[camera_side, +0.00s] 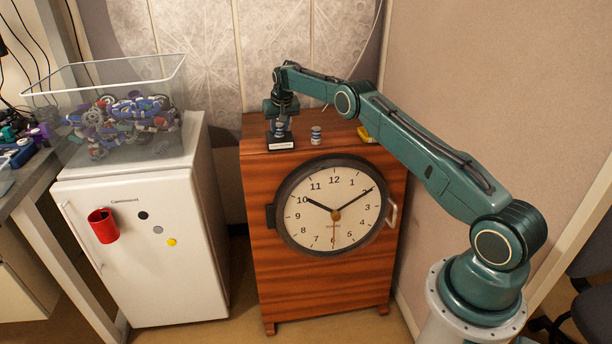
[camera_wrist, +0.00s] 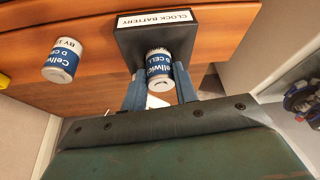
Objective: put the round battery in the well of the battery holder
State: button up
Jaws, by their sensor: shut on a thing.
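The battery holder (camera_side: 281,144) is a dark block with a white label on top of the wooden clock cabinet; in the wrist view the holder (camera_wrist: 128,42) shows its "CLOCK BATTERY" label. My gripper (camera_side: 280,124) points down over it. In the wrist view my gripper (camera_wrist: 159,72) has its two blue-grey fingers on either side of a white and blue round battery (camera_wrist: 159,62), shut on it. The battery also shows in the side view (camera_side: 279,130), upright right at the holder. Its lower end is hidden, so I cannot tell whether it sits in the well.
A second similar battery (camera_side: 316,135) stands on the cabinet top (camera_side: 340,142), right of the holder; it also shows in the wrist view (camera_wrist: 64,60). A yellow object (camera_side: 366,135) lies further right. A clear bin (camera_side: 130,120) of parts stands on the white fridge at left.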

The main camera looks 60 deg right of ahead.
aim_at(282, 131)
jog(key=shift+f, duration=0.55)
jog(key=shift+f, duration=0.25)
jog(key=shift+s+f, duration=0.1)
jog(key=shift+f, duration=0.5)
jog(key=o, duration=1.1)
jog(key=shift+c, duration=0.2)
jog(key=shift+s+d, duration=0.1)
jog(key=shift+f, duration=0.1)
jog(key=shift+s+r, duration=0.1)
jog(key=shift+r, duration=1.1)
jog(key=v, duration=1.1)
jog(key=shift+a+r, duration=0.2)
jog(key=shift+a, duration=0.05)
